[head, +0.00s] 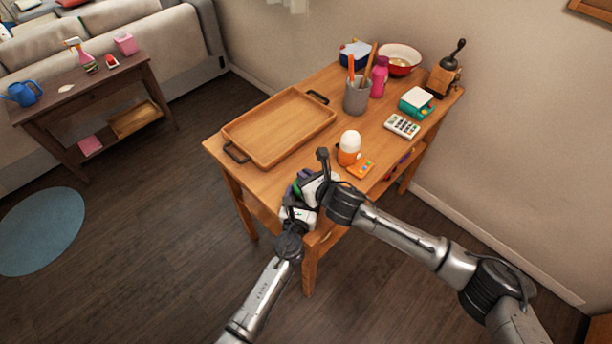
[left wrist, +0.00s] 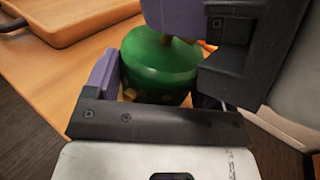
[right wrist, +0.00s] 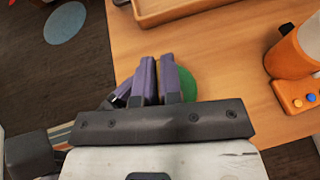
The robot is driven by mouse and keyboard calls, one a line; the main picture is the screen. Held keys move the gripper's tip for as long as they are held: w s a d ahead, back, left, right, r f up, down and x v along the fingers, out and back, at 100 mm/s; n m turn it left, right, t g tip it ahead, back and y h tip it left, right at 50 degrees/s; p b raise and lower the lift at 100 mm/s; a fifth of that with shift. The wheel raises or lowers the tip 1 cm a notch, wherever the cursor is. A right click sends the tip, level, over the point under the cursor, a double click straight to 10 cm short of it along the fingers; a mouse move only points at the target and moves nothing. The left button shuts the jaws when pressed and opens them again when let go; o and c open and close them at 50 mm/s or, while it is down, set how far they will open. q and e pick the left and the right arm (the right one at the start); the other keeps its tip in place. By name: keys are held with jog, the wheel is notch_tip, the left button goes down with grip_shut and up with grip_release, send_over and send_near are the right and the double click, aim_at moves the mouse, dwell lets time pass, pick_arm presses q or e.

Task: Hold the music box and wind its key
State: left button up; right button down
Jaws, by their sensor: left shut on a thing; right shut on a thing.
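The music box is a round green body with yellowish marks, in the left wrist view (left wrist: 158,70) and partly in the right wrist view (right wrist: 188,84). In the head view it is mostly hidden by my grippers at the table's near corner. My left gripper (left wrist: 155,85) has its purple fingers on either side of the green body and is shut on it. My right gripper (right wrist: 158,80) is above the box, its purple fingers close together. A small brownish bit, seemingly the key (left wrist: 191,41), shows under the right fingers; the rest of it is hidden.
A wooden tray (head: 236,132) with black handles lies behind on the table. An orange item with a white dome (head: 349,148) and an orange button panel (head: 361,168) stand close to the grippers' right. A calculator (head: 402,126) and grey utensil cup (head: 356,97) are farther back.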

jog(key=shift+f+m+t+h, duration=0.15)
jog(key=shift+m+t+h, duration=0.65)
jog(key=shift+m+h, duration=0.75)
jog(key=c, duration=1.3)
grip_release()
jog(key=v, duration=1.2)
